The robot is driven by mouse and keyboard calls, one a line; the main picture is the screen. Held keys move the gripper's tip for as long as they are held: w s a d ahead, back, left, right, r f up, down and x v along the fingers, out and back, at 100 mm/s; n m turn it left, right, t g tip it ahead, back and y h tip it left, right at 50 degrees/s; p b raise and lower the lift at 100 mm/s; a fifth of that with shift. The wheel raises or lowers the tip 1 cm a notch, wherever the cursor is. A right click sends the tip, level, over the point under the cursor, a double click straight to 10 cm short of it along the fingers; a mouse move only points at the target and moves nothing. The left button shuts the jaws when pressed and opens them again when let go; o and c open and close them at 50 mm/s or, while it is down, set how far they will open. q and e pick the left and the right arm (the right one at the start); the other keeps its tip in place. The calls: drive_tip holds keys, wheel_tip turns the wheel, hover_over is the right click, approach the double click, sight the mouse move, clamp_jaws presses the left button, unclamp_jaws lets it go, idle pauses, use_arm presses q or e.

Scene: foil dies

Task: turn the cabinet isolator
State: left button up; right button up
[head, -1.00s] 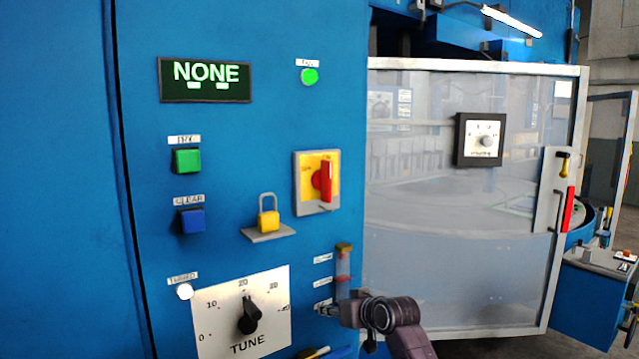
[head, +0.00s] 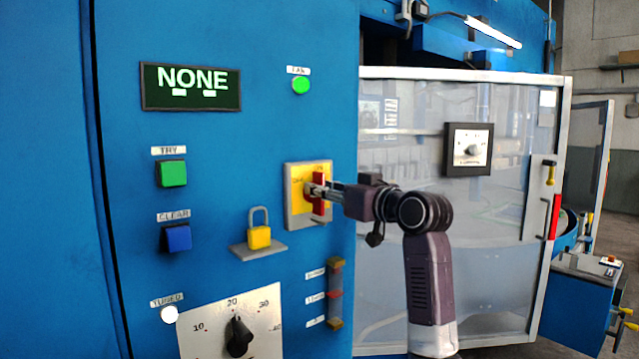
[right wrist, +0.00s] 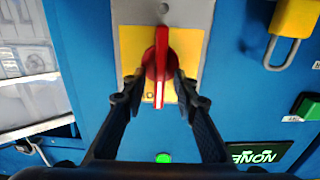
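The cabinet isolator is a red rotary handle (right wrist: 160,65) on a yellow plate in a grey frame (head: 288,212), on the blue cabinet front. The handle stands upright in the head view (head: 318,180). My right gripper (head: 316,190) reaches the isolator from the right and hides part of the handle. In the right wrist view, my right gripper (right wrist: 159,88) is open, with one finger on each side of the handle's end. Gaps show between the fingers and the handle. My left gripper is not in view.
A yellow padlock (head: 259,237) stands on a small grey ledge left of the isolator. A framed clear door (head: 430,230) stands to the right.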

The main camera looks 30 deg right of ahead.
drive_tip(key=shift+w, duration=0.6)
clamp_jaws()
